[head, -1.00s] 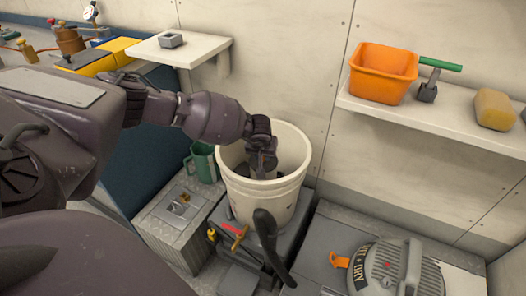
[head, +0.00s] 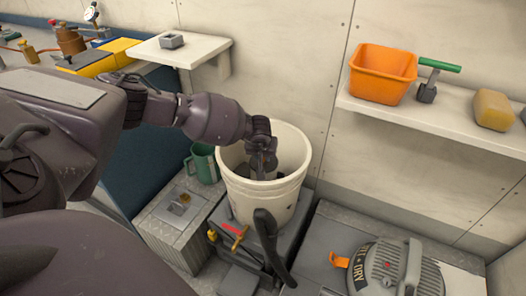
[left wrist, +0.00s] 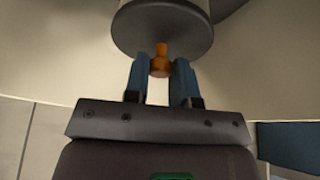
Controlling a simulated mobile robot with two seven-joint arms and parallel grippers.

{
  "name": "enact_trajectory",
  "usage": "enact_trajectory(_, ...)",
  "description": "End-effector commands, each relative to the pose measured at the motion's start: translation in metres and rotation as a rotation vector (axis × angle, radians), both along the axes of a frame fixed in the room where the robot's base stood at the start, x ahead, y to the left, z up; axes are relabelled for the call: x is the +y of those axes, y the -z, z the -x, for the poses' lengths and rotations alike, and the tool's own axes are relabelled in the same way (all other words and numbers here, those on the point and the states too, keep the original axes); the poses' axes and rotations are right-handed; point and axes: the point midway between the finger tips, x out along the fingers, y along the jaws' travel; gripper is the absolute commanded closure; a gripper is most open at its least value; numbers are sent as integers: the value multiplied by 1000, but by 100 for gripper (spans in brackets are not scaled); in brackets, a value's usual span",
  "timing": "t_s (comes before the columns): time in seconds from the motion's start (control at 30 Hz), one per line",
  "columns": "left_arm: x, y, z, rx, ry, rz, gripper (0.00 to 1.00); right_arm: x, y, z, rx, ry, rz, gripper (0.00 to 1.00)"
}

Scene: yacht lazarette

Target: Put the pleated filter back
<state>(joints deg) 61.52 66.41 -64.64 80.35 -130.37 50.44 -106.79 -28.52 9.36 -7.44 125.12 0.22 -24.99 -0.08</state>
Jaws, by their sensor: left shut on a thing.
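My left gripper (head: 262,165) reaches down into the open white bucket (head: 268,197). In the left wrist view its two blue fingers (left wrist: 161,75) are shut on a small orange knob (left wrist: 160,62). The knob sits at the centre of a round dark end cap (left wrist: 160,30), which looks like part of the pleated filter. In the head view the bucket wall and my gripper hide most of the filter. My right gripper is not in view.
A grey wet-and-dry vacuum head (head: 388,268) lies on the surface at the lower right. A green mug (head: 203,163) stands close left of the bucket. A wall shelf (head: 410,118) carries an orange tub (head: 382,73) and a yellow sponge (head: 494,109). A black hose (head: 268,240) curves in front.

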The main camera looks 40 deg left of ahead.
Motion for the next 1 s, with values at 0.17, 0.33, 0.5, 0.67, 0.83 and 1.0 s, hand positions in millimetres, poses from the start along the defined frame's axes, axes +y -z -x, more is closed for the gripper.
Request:
enact_trajectory(0.17,0,17,8,23,4,-5,56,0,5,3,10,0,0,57)
enact_trajectory(0.33,0,18,9,24,4,-5,46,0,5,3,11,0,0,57)
enact_trajectory(0.5,0,19,9,26,5,-6,46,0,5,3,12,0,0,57)
enact_trajectory(0.67,0,19,9,27,5,-5,46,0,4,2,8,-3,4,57)
enact_trajectory(0.83,-5,-18,15,11,5,-5,46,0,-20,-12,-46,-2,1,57)
enact_trajectory(1.0,-11,-57,23,-2,4,-3,46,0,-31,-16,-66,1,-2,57)
